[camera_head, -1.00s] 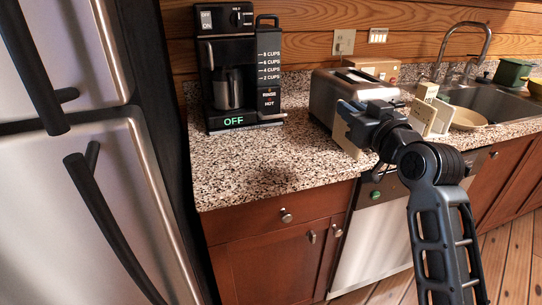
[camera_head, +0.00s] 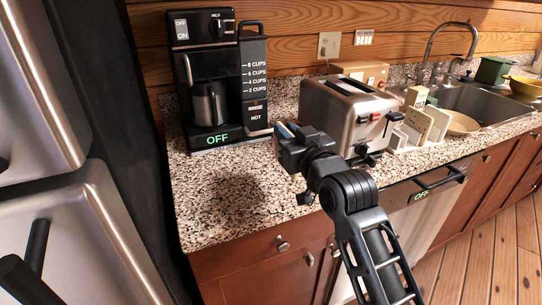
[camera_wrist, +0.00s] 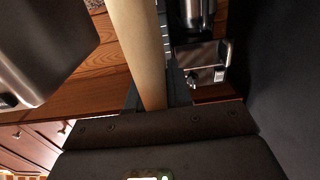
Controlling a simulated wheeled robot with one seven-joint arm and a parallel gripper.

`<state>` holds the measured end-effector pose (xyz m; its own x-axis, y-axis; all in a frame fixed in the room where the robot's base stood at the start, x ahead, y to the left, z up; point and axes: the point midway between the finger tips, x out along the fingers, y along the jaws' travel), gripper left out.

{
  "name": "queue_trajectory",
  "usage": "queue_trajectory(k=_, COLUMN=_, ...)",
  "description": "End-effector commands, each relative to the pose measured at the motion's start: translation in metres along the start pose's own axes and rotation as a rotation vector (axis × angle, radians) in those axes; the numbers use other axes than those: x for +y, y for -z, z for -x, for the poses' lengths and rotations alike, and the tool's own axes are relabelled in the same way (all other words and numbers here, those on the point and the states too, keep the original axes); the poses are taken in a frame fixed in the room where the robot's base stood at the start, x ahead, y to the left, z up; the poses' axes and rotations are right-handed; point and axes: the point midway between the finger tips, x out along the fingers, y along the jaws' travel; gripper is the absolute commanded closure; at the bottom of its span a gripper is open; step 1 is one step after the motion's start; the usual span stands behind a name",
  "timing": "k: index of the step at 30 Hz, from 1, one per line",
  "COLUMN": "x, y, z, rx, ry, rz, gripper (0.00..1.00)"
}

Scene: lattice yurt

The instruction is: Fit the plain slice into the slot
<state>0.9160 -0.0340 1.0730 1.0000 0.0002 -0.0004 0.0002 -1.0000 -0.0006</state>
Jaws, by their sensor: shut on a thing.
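My gripper (camera_head: 284,135) is shut on a plain tan slice (camera_wrist: 138,45), seen edge-on in the wrist view. In the head view the slice is mostly hidden by my gripper. My gripper is left of the steel toaster (camera_head: 338,118), apart from it and above the counter. The toaster has two long slots (camera_head: 352,85) in its top and red-marked controls on its right end. In the wrist view the toaster's metal side (camera_wrist: 45,45) is left of the slice. I cannot see inside the slots.
A coffee maker (camera_head: 208,85) reading OFF stands at the back left. A white rack (camera_head: 437,125) with a dotted slice (camera_head: 416,122) stands right of the toaster, with a plate (camera_head: 462,123) and sink (camera_head: 475,100) beyond. The front left counter (camera_head: 225,205) is clear.

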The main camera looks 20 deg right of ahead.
Motion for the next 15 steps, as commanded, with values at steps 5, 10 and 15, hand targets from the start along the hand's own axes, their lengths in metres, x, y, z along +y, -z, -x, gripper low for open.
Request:
queue_trajectory(k=5, x=-0.028, y=-0.016, z=-0.005, rx=-0.002, ry=0.002, rz=0.0, gripper=1.0)
queue_trajectory(k=10, x=-0.035, y=-0.024, z=-0.006, rx=-0.001, ry=0.0, rz=0.001, gripper=1.0)
queue_trajectory(k=15, x=-0.034, y=-0.048, z=-0.006, rx=-0.004, ry=-0.001, rz=0.0, gripper=1.0)
